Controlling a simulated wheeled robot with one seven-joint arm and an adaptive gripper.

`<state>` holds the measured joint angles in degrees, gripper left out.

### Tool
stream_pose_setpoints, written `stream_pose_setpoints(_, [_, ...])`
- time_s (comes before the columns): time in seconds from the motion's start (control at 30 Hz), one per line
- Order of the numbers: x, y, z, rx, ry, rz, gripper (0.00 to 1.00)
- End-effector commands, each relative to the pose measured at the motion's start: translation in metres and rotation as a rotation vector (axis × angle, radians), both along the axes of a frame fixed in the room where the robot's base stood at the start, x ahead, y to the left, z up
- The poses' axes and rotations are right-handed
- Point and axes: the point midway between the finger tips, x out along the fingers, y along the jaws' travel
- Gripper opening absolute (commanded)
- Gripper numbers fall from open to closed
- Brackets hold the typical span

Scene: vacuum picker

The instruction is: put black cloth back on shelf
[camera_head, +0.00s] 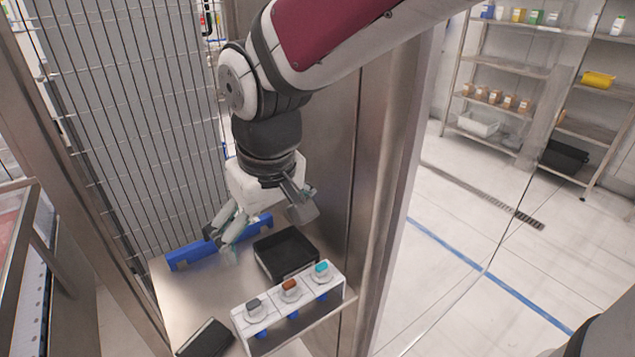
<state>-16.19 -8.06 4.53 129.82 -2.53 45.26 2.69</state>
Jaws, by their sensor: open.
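A flat black rectangular item (206,340), which looks like the folded black cloth, lies at the near left corner of the metal shelf (183,297). I cannot tell its material for certain. My gripper (268,222) is open, with its fingers spread wide and pointing down over the back part of the shelf. It is apart from the black item, farther back and to the right. I see nothing held between the fingers.
A black open tray (285,253) sits just below my gripper. In front of it stands a white box with several coloured knobs (290,303). A blue bar-shaped object (190,256) lies along the back edge, partly behind a finger. A metal post (385,180) bounds the right side.

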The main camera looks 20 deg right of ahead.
Motion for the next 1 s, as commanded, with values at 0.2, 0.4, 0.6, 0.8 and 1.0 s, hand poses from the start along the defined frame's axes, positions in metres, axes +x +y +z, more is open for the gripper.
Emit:
stream_pose_setpoints(0.2, [-0.045,-0.067,0.046,0.038,-0.122,-0.162,1.0])
stream_pose_setpoints(0.4, [-0.088,-0.103,0.063,0.067,-0.209,-0.276,1.0])
stream_pose_setpoints(0.6, [-0.109,-0.117,0.067,0.08,-0.249,-0.327,1.0])
stream_pose_setpoints(0.8, [-0.112,-0.118,0.066,0.082,-0.253,-0.333,1.0])
stream_pose_setpoints(1.0, [-0.112,-0.118,0.067,0.081,-0.253,-0.332,0.91])
